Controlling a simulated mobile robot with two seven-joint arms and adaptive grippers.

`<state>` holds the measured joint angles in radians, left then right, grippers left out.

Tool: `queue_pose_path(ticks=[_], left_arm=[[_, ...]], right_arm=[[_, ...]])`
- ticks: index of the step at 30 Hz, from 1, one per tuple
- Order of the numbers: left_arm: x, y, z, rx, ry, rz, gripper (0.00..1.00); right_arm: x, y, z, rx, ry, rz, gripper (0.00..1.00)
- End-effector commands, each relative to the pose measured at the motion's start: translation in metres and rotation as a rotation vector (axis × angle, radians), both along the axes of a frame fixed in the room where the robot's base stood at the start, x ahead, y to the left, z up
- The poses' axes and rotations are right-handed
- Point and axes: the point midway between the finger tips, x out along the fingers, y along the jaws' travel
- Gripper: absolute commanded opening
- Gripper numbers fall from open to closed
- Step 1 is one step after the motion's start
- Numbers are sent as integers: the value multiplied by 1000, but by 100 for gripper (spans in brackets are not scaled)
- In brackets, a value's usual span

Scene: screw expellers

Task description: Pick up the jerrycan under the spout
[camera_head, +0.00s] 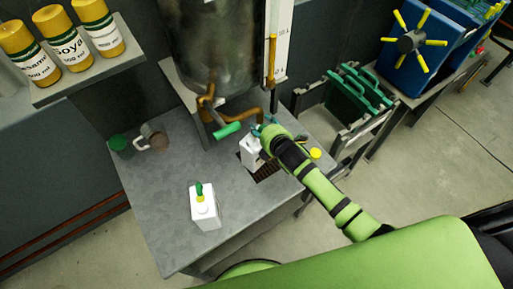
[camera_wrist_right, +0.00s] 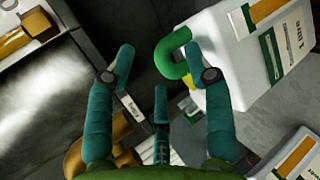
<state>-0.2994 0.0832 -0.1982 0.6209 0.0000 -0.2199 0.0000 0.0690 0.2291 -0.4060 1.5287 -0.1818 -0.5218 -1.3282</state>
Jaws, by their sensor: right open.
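A white jerrycan (camera_head: 249,153) stands under the brass spout (camera_head: 254,112) of the metal tank, over a dark grate in the table. My right gripper (camera_head: 263,125) is open, beside and slightly above its top and close to the spout. In the right wrist view, a white container (camera_wrist_right: 243,80) with a green curved handle (camera_wrist_right: 170,55) fills the upper right. The teal fingers (camera_wrist_right: 158,70) are spread, with the handle near the right finger; I cannot tell whether they touch. A second white jerrycan (camera_head: 205,210), with a green top and yellow collar, stands nearer on the table. My left gripper is not in view.
The grey table (camera_head: 165,225) has free room at its front left. Mugs (camera_head: 122,146) stand at the back left. Bottles (camera_head: 68,50) line a shelf.

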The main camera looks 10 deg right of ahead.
Motion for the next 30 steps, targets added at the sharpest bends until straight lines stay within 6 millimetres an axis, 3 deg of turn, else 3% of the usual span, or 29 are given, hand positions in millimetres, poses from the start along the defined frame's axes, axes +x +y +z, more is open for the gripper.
queue_pose_path(ticks=[5, 8, 9, 30], left_arm=[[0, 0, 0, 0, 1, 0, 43], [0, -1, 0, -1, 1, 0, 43], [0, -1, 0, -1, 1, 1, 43], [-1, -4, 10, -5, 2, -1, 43]], right_arm=[[0, 0, 0, 1, 1, -1, 53], [0, 0, 0, 1, 1, -1, 17], [0, 0, 0, 1, 1, -1, 1], [5, -6, 11, 1, -7, -5, 0]])
